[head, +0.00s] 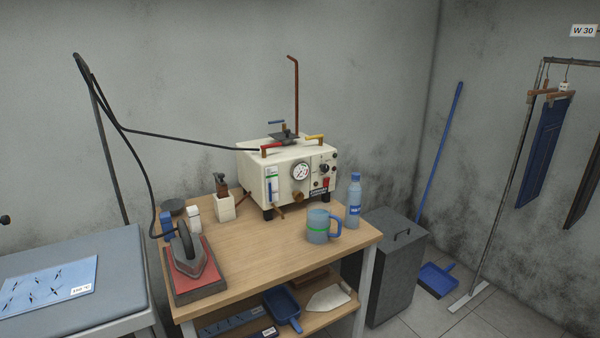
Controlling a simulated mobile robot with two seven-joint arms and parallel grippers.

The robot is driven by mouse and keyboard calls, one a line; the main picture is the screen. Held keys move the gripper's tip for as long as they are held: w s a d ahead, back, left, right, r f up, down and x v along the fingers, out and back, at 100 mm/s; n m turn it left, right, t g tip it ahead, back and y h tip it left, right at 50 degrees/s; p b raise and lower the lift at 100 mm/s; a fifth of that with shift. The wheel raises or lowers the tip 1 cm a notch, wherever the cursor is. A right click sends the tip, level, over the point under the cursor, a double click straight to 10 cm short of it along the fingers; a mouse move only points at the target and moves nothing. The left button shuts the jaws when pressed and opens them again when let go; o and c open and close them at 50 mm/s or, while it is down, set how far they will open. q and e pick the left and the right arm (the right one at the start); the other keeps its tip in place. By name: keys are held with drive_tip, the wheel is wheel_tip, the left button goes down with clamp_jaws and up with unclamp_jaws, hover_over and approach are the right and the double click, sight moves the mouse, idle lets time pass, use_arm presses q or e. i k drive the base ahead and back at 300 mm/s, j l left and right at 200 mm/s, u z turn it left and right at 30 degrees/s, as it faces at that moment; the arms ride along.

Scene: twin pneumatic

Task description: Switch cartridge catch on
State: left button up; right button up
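A cream steam-generator-like machine (285,175) stands at the back of the wooden table. Its front has a round gauge (300,171), a dark knob (323,168), a red switch (326,183) and a brown knob (297,197). On top are a red-handled lever (272,147), a yellow-handled lever (315,138) and a blue-handled lever (276,122). I cannot tell which part is the cartridge catch, and the labels are too small to read. Neither of my grippers is in view.
On the wooden table (265,262) stand an iron (188,255) on a red pad, a blue mug (318,227), a bottle (354,202) and small containers. A black hose runs to the machine. A grey bin (392,265) stands right. The table's front middle is clear.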

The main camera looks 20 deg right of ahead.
sight(219, 175)
drive_tip(key=i+l+u, duration=0.15)
drive_tip(key=i, duration=0.35)
drive_tip(key=i+l+u, duration=0.15)
drive_tip(key=i, duration=0.35)
